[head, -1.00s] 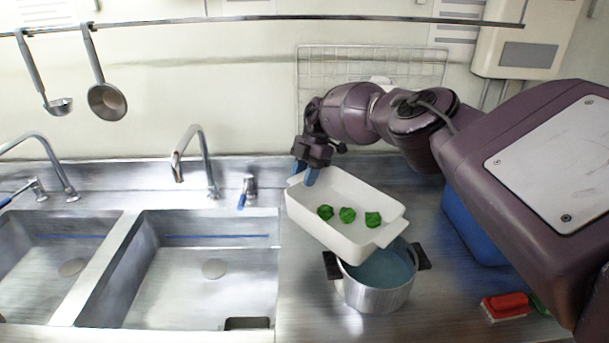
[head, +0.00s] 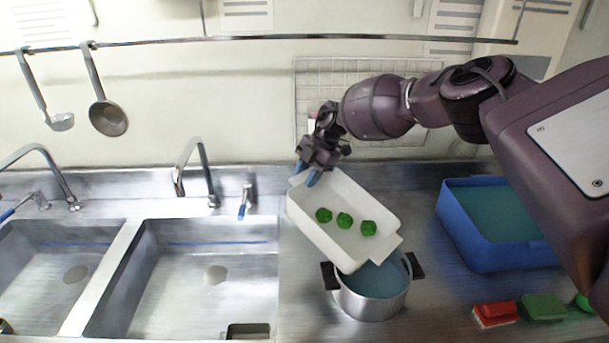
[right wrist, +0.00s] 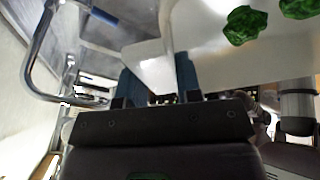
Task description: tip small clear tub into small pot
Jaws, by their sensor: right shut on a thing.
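A white, opaque-looking tub (head: 310,229) holds several green lumps; the visible ones (head: 344,220) lie on its floor in a row. My right gripper (head: 308,176) is shut on the tub's far left end, and the tub's opposite end reaches over the small pot. The tub looks tilted, its near right end lower. The small metal pot (head: 372,305) with two black handles stands on the counter with blue-grey inside; the tub hides part of its opening. The right wrist view shows the fingers (right wrist: 158,80) on the tub wall and green lumps (right wrist: 245,25). My left gripper is not in view.
A blue bin (head: 490,255) stands right of the pot, with a red brush (head: 495,314) and a green block (head: 543,307) in front. Two sinks (head: 190,275) with taps lie left. A ladle (head: 60,121) and a pan-shaped spoon (head: 108,118) hang from a rail.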

